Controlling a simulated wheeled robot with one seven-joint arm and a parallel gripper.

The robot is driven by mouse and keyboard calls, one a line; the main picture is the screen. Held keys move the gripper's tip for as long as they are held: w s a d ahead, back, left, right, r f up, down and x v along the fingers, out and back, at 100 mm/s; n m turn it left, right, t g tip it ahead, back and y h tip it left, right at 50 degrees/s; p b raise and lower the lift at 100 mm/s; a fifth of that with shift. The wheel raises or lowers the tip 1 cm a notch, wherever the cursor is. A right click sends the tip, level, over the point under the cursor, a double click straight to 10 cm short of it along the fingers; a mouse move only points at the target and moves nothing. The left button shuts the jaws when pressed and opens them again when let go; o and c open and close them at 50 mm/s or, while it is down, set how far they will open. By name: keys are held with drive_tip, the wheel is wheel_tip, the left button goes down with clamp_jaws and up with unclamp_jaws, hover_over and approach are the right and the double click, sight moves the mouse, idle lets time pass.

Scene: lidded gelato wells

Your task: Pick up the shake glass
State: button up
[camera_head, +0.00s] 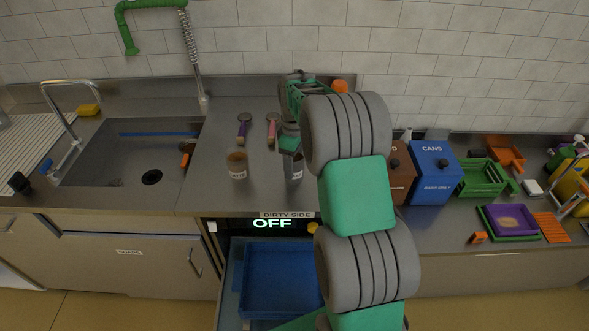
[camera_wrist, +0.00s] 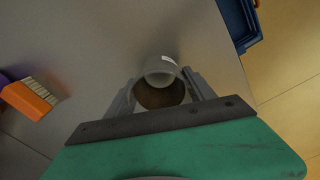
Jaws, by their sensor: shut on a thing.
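The shake glass (camera_head: 294,172) is a greyish clear tumbler with a small white label, on the steel counter below my gripper (camera_head: 291,153). It also shows in the wrist view (camera_wrist: 161,68), between the two fingers of my gripper (camera_wrist: 160,88), with a brownish inside. The fingers are shut on its sides. My arm hides part of the area to its right. I cannot tell whether its base touches the counter.
A brown-filled labelled glass (camera_head: 237,166) stands to the left. The sink (camera_head: 130,160) is at left, an open drawer with a blue tray (camera_head: 275,280) below. A blue CANS bin (camera_head: 434,172) stands right.

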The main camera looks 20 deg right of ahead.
drive_tip(key=shift+c, duration=0.7)
drive_tip(key=shift+r, duration=0.1)
